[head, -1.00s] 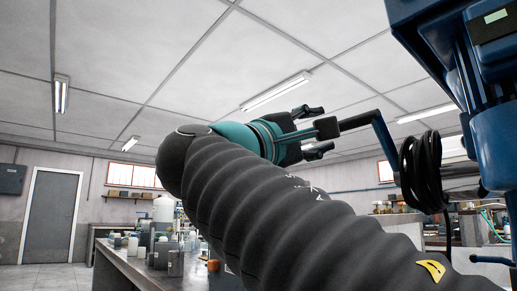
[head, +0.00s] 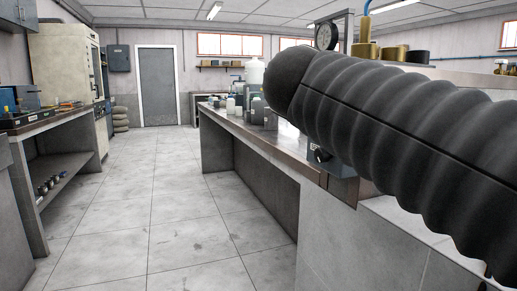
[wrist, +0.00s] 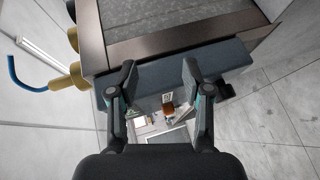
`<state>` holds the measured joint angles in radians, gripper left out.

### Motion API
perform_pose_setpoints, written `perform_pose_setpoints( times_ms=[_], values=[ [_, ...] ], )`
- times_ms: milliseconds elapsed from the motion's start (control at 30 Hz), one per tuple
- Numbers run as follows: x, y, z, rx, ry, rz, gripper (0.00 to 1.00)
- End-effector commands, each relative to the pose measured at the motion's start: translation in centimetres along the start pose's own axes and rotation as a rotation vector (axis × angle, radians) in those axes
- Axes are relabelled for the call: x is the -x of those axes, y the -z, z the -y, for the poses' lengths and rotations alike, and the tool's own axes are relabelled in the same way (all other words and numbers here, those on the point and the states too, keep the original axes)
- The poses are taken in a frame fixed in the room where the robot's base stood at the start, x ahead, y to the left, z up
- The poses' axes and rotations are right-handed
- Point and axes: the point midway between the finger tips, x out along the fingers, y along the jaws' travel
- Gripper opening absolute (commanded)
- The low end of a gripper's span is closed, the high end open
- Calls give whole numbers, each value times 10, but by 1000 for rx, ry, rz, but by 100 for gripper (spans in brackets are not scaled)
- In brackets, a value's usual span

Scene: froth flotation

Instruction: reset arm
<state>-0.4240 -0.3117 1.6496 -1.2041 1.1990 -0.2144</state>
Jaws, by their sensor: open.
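My gripper (wrist: 158,66) is seen in the wrist view with its two dark fingers spread apart. Nothing is held between them. A blue-grey bar (wrist: 226,60) along the edge of a bench lies behind the fingertips in the picture; I cannot tell whether they touch it. In the head view my black-sleeved arm reaches across the right side, and my gripper is hidden there.
A long bench (head: 233,124) with bottles (head: 254,104) runs beside my arm. A pressure gauge (head: 326,36) and brass fittings (head: 391,54) stand behind the arm. A shelf bench (head: 60,123) is at left. The tiled floor (head: 165,185) between is clear.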

Motion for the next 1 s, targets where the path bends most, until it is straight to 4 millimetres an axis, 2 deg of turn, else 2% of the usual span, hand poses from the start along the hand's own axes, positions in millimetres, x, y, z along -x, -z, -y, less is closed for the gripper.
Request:
perform_pose_setpoints(
  times_ms=[33, 100, 300, 400, 500, 600, 700, 767, 833, 1000],
  values=[
    [-5, -3, 33, -26, 87, -17, 50],
    [-8, -8, 79, -78, 212, -34, 50],
    [3, -37, 204, -278, 560, -19, 50],
    [16, -57, 261, -404, 718, 21, 50],
    [32, -78, 310, -534, 850, 77, 50],
    [48, -99, 350, -660, 952, 138, 50],
    [61, -121, 381, -763, 1017, 197, 50],
    [65, -133, 392, -802, 1029, 226, 50],
    [65, -145, 395, -829, 1013, 242, 50],
    [62, -153, 384, -874, 976, 244, 50]
  ],
)
